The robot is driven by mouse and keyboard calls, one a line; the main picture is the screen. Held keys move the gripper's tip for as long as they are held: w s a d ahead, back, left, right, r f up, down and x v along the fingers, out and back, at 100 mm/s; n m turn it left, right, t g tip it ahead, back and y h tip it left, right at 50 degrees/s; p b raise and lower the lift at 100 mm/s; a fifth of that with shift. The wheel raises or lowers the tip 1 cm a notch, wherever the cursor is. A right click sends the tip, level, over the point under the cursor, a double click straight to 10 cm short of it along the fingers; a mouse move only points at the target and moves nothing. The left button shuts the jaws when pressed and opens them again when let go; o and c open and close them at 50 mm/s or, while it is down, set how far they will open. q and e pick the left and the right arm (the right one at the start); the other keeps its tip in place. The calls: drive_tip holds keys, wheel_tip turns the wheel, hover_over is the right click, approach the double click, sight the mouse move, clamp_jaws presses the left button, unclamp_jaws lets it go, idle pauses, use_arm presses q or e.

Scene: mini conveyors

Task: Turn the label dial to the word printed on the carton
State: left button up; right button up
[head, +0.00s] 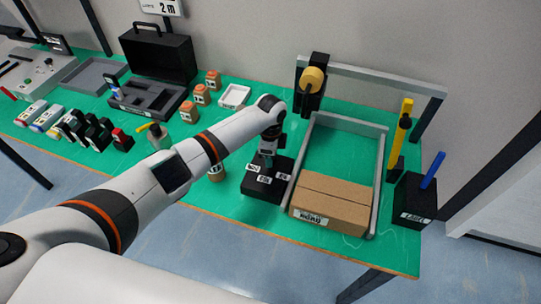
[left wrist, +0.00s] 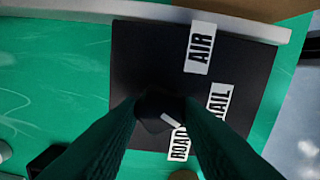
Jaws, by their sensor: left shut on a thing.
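The label dial is a black box (head: 268,180) with three white word tags; the left wrist view shows its top (left wrist: 145,60) with AIR (left wrist: 200,47), RAIL (left wrist: 219,100) and ROAD (left wrist: 179,144). My left gripper (head: 267,160) is over the box and shut on the dark dial knob (left wrist: 155,112), mostly hidden between the fingers (left wrist: 158,105). A white pointer mark (left wrist: 170,120) shows beside the knob on the side of the ROAD tag. The brown carton (head: 335,198) sits right of the dial; its label (head: 310,217) is upside down and seems to read ROAD. My right gripper is not seen.
A grey-railed conveyor (head: 381,170) holds the carton. A black box with a blue lever (head: 431,172) and a yellow-handled post (head: 401,140) stand to its right.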

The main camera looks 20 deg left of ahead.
use_arm(q)
drive_tip(key=m+b, duration=0.1)
drive_tip(key=m, duration=0.5)
drive_tip(key=shift+w+r, duration=0.1)
drive_tip(key=shift+r, duration=0.05)
drive_tip(key=shift+m, duration=0.3)
drive_tip(key=o, duration=1)
drive_tip(key=shift+c, duration=0.2)
wheel_tip(320, 180, up, 12)
drive_tip(key=b, duration=0.2)
